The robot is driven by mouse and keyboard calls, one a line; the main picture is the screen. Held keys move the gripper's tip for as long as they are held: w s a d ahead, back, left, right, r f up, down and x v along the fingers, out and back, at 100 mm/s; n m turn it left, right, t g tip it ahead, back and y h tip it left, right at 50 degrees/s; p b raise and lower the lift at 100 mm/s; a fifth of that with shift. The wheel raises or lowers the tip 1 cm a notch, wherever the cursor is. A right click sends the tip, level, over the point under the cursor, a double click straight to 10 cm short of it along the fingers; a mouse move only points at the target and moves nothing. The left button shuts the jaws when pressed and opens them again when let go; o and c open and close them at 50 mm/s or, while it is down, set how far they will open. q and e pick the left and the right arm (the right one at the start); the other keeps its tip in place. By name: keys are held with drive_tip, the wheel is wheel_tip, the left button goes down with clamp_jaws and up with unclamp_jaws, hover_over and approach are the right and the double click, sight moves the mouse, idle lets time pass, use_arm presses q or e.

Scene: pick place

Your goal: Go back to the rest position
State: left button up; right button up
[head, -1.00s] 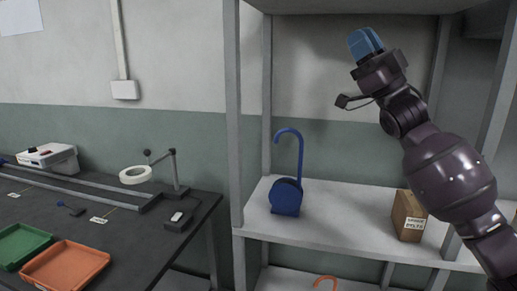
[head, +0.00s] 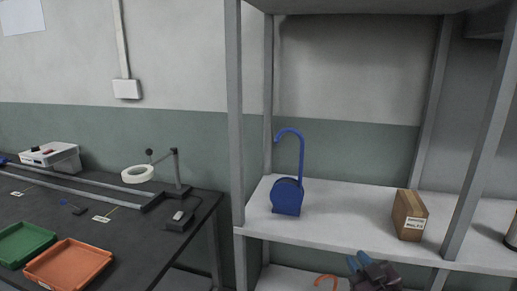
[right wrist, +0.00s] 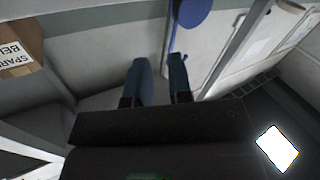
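My right gripper (head: 358,262) shows at the bottom of the head view, low in front of the shelf's front edge, with blue fingertips. In the right wrist view its two blue fingers (right wrist: 158,62) stand apart with nothing between them. It touches no object that I can see. My left gripper is in neither view.
A blue hooked object (head: 287,196) and a cardboard box (head: 409,216) stand on the grey shelf (head: 345,215). An orange hook (head: 326,280) shows on the level below. A dark table (head: 130,235) at left holds a green tray (head: 22,243) and an orange tray (head: 68,265).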

drive_tip(key=s+d+f+m+g+h, duration=0.2)
drive_tip(key=s+f+g, duration=0.1)
drive_tip(key=s+f, duration=0.8)
drive_tip(key=s+d+f+m+g+h, duration=0.2)
drive_tip(key=s+f, duration=0.9)
drive_tip(key=s, duration=0.6)
drive_tip(key=shift+s+d+f+m+g, duration=0.15)
drive_tip(key=shift+s+f+m+g, duration=0.2)
drive_tip(key=shift+g, duration=0.45)
